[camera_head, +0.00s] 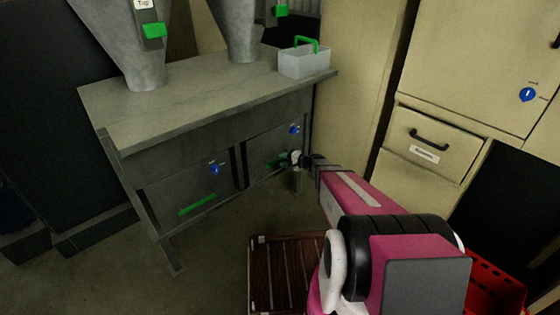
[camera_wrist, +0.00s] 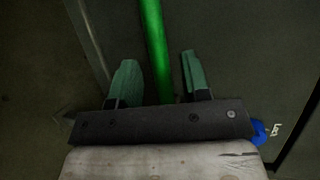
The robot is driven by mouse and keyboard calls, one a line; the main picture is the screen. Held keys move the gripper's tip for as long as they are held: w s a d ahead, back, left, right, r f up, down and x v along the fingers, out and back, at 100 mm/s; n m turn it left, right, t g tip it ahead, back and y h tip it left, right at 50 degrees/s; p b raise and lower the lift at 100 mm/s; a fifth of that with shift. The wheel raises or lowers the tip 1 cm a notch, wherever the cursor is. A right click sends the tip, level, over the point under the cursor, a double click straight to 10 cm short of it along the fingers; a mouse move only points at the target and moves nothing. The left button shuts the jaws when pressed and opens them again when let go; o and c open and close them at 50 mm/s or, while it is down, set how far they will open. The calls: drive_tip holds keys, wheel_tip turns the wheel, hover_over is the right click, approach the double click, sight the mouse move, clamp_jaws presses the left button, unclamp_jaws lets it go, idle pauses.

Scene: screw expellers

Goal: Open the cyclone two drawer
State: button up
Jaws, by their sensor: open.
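Two grey drawers sit side by side under the grey table. The right drawer (camera_head: 258,147), below the second cone, has a green handle (camera_head: 272,163) and a blue knob (camera_head: 294,129); it looks shut. My gripper (camera_head: 294,160) is at the right part of this handle and partly hides it. In the wrist view the green handle (camera_wrist: 154,35) runs between the two open fingers of my gripper (camera_wrist: 159,68), with gaps on both sides. The blue knob (camera_wrist: 258,131) shows at the right edge there. The left drawer (camera_head: 165,197) has its own green handle (camera_head: 197,205) and looks shut.
Two grey cones (camera_head: 145,72) stand on the table (camera_head: 190,98), with a grey box (camera_head: 303,63) at its right end. A brown slatted pallet (camera_head: 275,275) and a red crate (camera_head: 497,288) lie in front. A beige cabinet (camera_head: 435,140) stands at right.

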drive_tip(key=shift+x, duration=1.1)
clamp_jaws()
drive_tip(key=shift+s, duration=0.15)
drive_tip(key=s+d, duration=0.8)
drive_tip(key=s, duration=0.3)
drive_tip(key=s+d, duration=0.9)
drive_tip(key=s, duration=0.3)
drive_tip(key=shift+s, duration=0.15)
unclamp_jaws()
